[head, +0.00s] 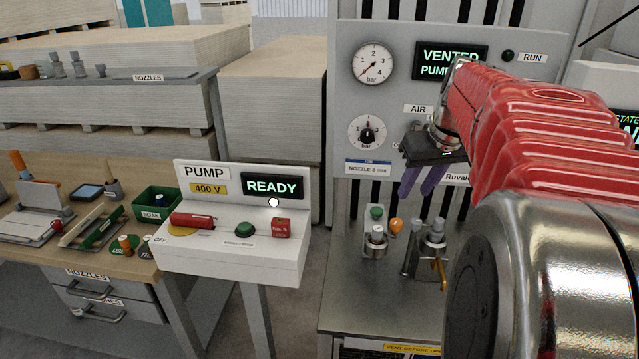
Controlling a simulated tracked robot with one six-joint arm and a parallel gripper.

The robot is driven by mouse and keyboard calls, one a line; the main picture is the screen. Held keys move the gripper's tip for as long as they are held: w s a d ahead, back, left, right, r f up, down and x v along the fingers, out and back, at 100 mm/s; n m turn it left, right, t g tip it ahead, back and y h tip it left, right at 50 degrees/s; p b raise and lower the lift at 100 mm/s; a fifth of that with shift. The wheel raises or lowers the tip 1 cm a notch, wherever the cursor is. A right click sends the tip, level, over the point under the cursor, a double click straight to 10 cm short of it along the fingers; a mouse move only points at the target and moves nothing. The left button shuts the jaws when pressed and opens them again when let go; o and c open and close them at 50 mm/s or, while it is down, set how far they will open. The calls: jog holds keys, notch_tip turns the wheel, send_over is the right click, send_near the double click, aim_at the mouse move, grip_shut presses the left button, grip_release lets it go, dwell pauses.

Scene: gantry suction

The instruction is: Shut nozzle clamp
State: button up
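My gripper (417,194) hangs in front of the grey panel, its two purple fingers pointing down. The fingers are a little apart, with nothing visible between them. Below it, on the grey bench, stands a metal fitting (433,238) with an orange lever (440,272) hanging down its front; this looks like the nozzle clamp. Whether it is open or shut is too small to tell. An orange knob (396,227) stands between the two. My gripper is above these and touches none.
The display (450,57) on the panel reads VENTED. A white pump box (237,255) with a READY display stands left of the bench. A wooden worktop (130,262) with tools and a green soak bin (157,203) is farther left. A nozzle shelf (120,82) is behind.

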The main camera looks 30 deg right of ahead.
aim_at(396, 221)
jog(key=shift+w+d, duration=0.1)
dwell(0.3)
jog(key=x, duration=1.3)
jog(key=shift+w+f, duration=0.15)
jog(key=shift+f, duration=0.2)
jog(key=c, duration=0.8)
